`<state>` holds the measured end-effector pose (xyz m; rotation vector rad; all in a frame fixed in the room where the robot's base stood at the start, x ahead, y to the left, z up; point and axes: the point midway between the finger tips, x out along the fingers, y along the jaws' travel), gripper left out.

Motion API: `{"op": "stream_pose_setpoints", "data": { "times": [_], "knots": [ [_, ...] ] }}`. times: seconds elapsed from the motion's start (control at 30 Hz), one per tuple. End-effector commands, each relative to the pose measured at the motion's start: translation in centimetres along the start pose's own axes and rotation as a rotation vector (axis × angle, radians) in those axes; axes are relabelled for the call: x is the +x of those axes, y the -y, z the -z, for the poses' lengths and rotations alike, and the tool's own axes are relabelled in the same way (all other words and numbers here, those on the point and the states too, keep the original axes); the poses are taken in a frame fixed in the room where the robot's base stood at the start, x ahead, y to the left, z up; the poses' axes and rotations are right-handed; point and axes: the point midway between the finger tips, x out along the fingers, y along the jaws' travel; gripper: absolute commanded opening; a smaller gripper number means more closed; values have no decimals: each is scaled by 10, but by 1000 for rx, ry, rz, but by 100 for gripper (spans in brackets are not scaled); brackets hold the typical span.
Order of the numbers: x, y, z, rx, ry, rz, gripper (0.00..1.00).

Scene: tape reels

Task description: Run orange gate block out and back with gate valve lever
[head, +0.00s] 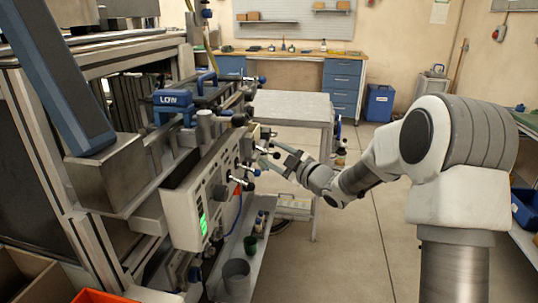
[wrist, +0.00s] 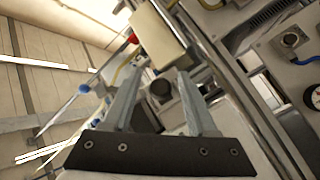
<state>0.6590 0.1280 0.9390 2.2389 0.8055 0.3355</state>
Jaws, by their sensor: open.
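My gripper (head: 272,153) is at the far end of the machine's pale control panel (head: 190,205) in the head view, its arm reaching in from the right. In the wrist view my gripper (wrist: 160,74) has its two fingers apart. A dark round knob (wrist: 160,89) shows between the fingers; I cannot tell whether they touch it, or whether it belongs to the gate valve lever. Levers with black knobs (head: 248,186) stick out from the panel in the head view. I cannot make out an orange gate block in either view.
A blue block marked LOW (head: 172,97) sits on top of the machine. A grey cup (head: 236,277) stands on the low shelf below the panel. A rod with a red end (wrist: 133,39) is close to the left finger in the wrist view. Open floor (head: 365,240) lies right of the machine.

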Motion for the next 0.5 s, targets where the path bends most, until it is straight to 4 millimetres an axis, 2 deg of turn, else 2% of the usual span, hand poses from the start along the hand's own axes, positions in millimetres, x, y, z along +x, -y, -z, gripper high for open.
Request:
{"op": "stream_pose_setpoints", "data": {
  "times": [0.2,0.5],
  "knots": [
    [17,0,0,0,0,0,58],
    [19,0,0,0,1,0,58]
  ]
}}
